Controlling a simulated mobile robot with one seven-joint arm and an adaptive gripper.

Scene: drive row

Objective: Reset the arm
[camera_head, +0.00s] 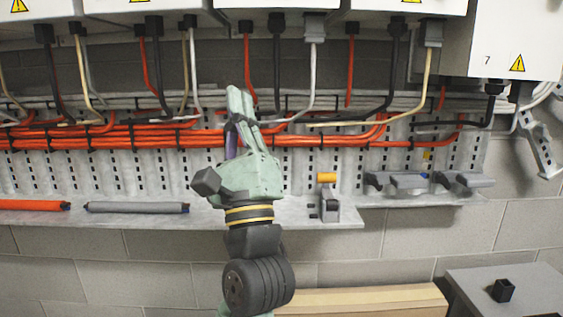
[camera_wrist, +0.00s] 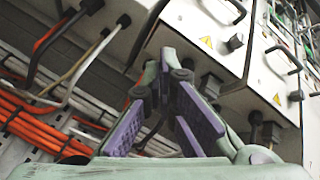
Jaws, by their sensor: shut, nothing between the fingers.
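My arm rises in the middle of the head view, and my green gripper (camera_head: 238,98) points up in front of the cable tray and its orange cables. In the wrist view my gripper (camera_wrist: 162,75) has its two purple-padded fingers meeting at the tips, with nothing held. In the head view the far finger is partly hidden. I cannot tell how far the fingertips are from the cables behind them.
White cabinets (camera_head: 375,55) hang above, with cables dropping from black glands. Orange cables (camera_head: 90,135) run along the perforated tray. A grey roller (camera_head: 137,208) and an orange one (camera_head: 33,205) lie on the ledge at left. A grey box (camera_head: 525,285) stands lower right.

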